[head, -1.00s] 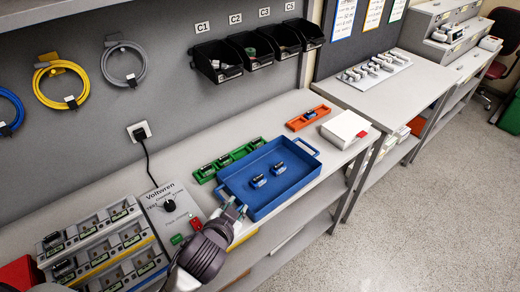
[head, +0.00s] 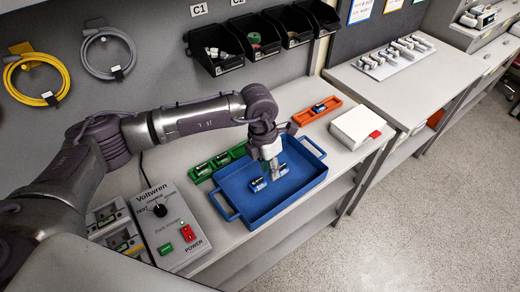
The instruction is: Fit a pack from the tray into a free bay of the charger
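The blue tray (head: 241,204) stands on the bench with two small dark-and-light packs in it. The left pack (head: 257,184) lies clear on the tray floor. The right pack (head: 282,170) is partly hidden by my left gripper (head: 274,169), which points down into the tray right beside or over it. I cannot tell whether the fingers touch it or how far apart they are. The charger (head: 122,238) shows only in part at lower left, behind my arm, with its grey bays mostly hidden. My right gripper is out of view.
The Voltwren control panel (head: 165,226) stands between charger and tray. A green holder (head: 203,176) with packs lies behind the tray. An orange holder (head: 316,111) and a white box (head: 356,127) are to the right. Black bins (head: 213,47) hang above.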

